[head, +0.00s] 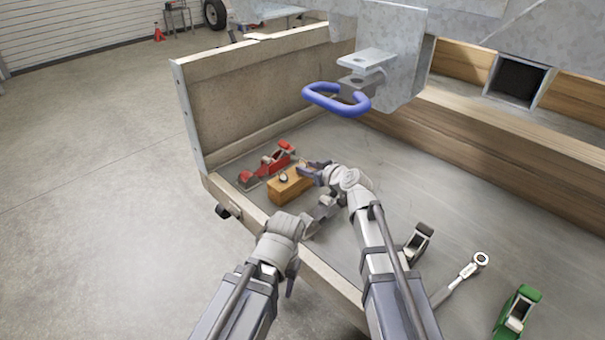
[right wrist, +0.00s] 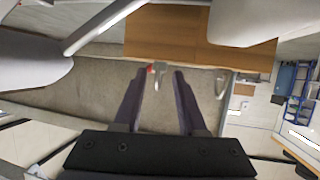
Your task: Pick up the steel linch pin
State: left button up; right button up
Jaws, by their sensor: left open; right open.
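A small dark grey and light piece, which looks like the steel linch pin (head: 284,178), rests on the wooden block (head: 290,188) on the trailer floor. My right gripper (head: 315,170) is at the block's right end, just right of the pin, open. In the right wrist view, a small grey metal piece (right wrist: 159,80) shows between and beyond the open fingers (right wrist: 155,95); I cannot tell for sure if it is the pin. A brown wooden surface (right wrist: 170,35) lies beyond it. My left gripper (head: 291,283) is lower, by the trailer's near side wall, mostly hidden by its wrist.
A red tool (head: 268,165) lies behind the block. A black-and-grey tool (head: 418,242), a ratchet wrench (head: 462,277) and a green tool (head: 517,310) lie to the right. A blue looped handle (head: 337,98) hangs above. The side wall (head: 325,278) runs under my left arm.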

jog(key=shift+x, duration=0.95)
jog(key=shift+s+r, duration=0.1)
grip_shut()
